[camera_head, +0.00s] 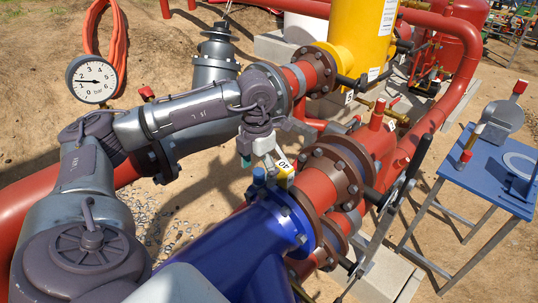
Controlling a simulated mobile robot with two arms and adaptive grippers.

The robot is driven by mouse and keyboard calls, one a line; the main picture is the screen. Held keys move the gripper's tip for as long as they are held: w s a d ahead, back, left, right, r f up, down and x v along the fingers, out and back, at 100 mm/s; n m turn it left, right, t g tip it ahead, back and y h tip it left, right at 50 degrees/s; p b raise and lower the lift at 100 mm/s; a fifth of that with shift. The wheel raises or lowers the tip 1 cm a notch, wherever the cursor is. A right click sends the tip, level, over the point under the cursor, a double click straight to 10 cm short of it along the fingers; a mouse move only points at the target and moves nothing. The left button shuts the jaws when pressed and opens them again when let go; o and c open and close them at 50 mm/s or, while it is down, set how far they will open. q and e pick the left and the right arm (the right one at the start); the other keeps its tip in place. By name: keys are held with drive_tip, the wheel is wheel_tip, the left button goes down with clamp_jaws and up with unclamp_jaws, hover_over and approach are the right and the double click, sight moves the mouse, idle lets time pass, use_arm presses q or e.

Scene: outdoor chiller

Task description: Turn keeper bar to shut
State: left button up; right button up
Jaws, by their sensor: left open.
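My left arm reaches in from the left, and its gripper (262,158) points down above the blue pipe fitting (250,245). The gripper is open, with no part visibly held between its fingers. I cannot tell for sure which part is the keeper bar. A long dark lever (414,160) stands tilted at the right of the red pipe, apart from the gripper. My right gripper does not show.
A yellow vessel (357,35) and red pipes stand behind. A pressure gauge (92,79) is at the upper left, near an orange hose (118,45). A blue table (487,165) with parts on it is at the right. Sandy ground lies between the table and the pipes.

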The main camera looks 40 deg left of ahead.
use_arm(q)
wheel_tip(320, 180, up, 7)
drive_tip(key=p, duration=0.4)
drive_tip(key=shift+p, duration=0.35)
wheel_tip(320, 180, up, 12)
idle(0.5)
